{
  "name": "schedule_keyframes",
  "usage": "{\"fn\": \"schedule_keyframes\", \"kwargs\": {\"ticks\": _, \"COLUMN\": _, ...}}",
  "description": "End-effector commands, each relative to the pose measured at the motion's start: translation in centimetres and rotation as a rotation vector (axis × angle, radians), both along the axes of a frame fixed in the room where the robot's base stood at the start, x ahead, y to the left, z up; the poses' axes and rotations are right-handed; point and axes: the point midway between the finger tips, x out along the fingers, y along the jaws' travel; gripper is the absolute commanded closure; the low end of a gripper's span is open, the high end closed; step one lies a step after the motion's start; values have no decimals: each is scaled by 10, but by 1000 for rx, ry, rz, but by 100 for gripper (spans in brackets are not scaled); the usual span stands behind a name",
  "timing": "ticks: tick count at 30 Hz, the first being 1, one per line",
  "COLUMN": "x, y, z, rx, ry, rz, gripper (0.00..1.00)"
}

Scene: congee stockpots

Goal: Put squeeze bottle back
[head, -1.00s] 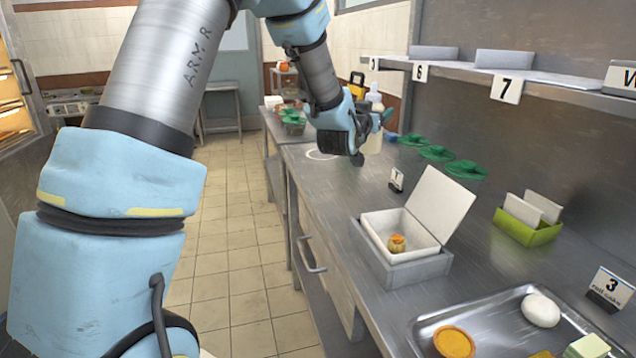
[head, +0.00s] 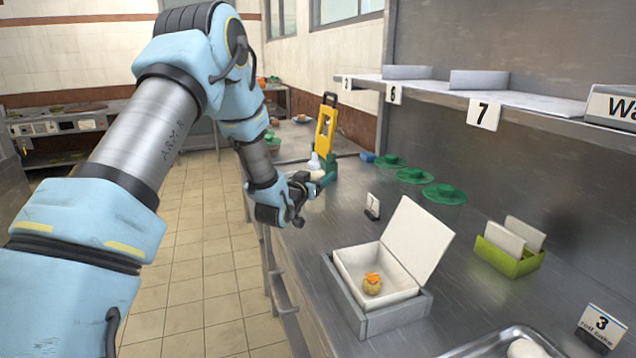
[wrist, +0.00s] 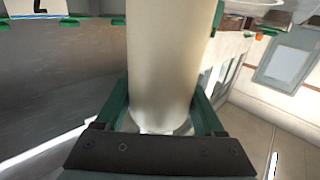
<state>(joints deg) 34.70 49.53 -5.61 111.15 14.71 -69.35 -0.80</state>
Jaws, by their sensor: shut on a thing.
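My gripper (head: 322,180) is over the far left part of the steel counter in the head view. Its green fingers are shut on the pale, cream-coloured squeeze bottle (head: 315,162). In the wrist view the bottle's smooth round body (wrist: 165,60) stands between the two fingers of my gripper (wrist: 162,108). In the head view only its whitish top shows clearly. My wrist and fingers hide most of its body and base, so I cannot tell whether it touches the counter.
A yellow tool (head: 326,125) stands just behind the bottle. Green-lidded containers (head: 415,175) line the wall side. Nearer are a small number sign (head: 373,206), an open white box (head: 372,259) and a green holder (head: 508,260).

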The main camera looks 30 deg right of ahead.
Motion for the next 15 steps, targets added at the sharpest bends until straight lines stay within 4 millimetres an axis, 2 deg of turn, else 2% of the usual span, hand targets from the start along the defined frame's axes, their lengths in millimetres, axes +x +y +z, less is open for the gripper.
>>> {"fn": "schedule_keyframes", "kwargs": {"ticks": 5, "x": 0, "y": 0, "z": -20, "rx": 0, "ry": 0, "rz": 0, "gripper": 56}}
{"fn": "schedule_keyframes", "kwargs": {"ticks": 15, "x": 0, "y": 0, "z": -24, "rx": -1, "ry": -2, "rz": 0, "gripper": 56}}
